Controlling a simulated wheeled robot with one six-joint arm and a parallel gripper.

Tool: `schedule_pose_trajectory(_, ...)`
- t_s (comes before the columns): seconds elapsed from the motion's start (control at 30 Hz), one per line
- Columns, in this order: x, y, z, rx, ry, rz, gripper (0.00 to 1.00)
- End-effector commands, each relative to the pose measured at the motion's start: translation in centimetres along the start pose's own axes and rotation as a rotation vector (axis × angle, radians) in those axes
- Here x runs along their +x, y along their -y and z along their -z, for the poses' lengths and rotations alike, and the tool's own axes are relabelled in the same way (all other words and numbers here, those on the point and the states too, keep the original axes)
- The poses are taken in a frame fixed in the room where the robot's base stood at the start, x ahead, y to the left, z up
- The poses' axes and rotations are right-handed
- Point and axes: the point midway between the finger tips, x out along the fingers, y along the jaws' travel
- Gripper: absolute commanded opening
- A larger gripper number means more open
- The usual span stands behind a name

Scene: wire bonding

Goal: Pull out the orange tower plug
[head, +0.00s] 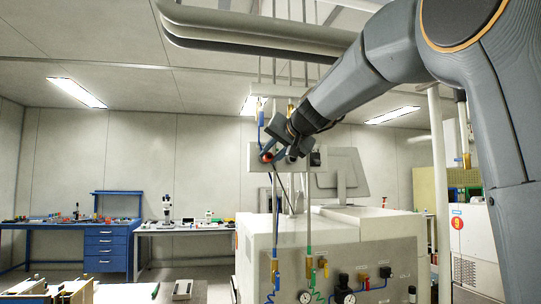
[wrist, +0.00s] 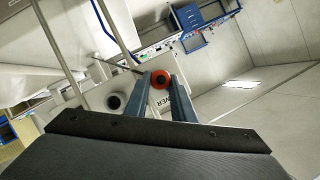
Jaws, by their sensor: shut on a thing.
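The orange plug (wrist: 160,80) is round with a dark centre. It sits between the two bluish-grey fingers of my gripper (wrist: 160,88), which is shut on it. In the head view the orange plug (head: 267,157) shows as a small ring at the fingertips of my gripper (head: 268,150), high beside the vertical rods. I cannot tell whether the orange plug is still seated.
A pale machine cabinet (head: 285,243) with gauges, valves and blue and green hoses stands below my gripper. A monitor (head: 337,175) is just right of it. Thin vertical rods run close by. Blue benches (head: 105,240) stand at the far left.

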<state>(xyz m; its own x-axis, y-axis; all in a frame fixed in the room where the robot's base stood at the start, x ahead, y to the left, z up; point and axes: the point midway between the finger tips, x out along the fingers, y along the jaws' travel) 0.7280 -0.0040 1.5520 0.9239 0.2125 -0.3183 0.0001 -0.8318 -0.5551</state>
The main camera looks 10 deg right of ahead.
Motion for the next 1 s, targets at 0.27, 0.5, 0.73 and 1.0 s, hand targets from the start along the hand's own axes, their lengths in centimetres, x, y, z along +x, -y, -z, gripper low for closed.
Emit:
schedule_pose_trajectory(0.27,-0.7,0.0,-0.2,0.0,-0.001,0.0,0.0)
schedule_pose_trajectory(0.5,-1.5,0.0,-0.6,0.0,-0.001,0.0,0.0)
schedule_pose_trajectory(0.73,-2.2,0.0,-0.9,-0.001,-0.002,0.0,0.0)
schedule_pose_trajectory(1.0,-3.1,0.0,-1.3,0.0,-0.001,0.0,0.0)
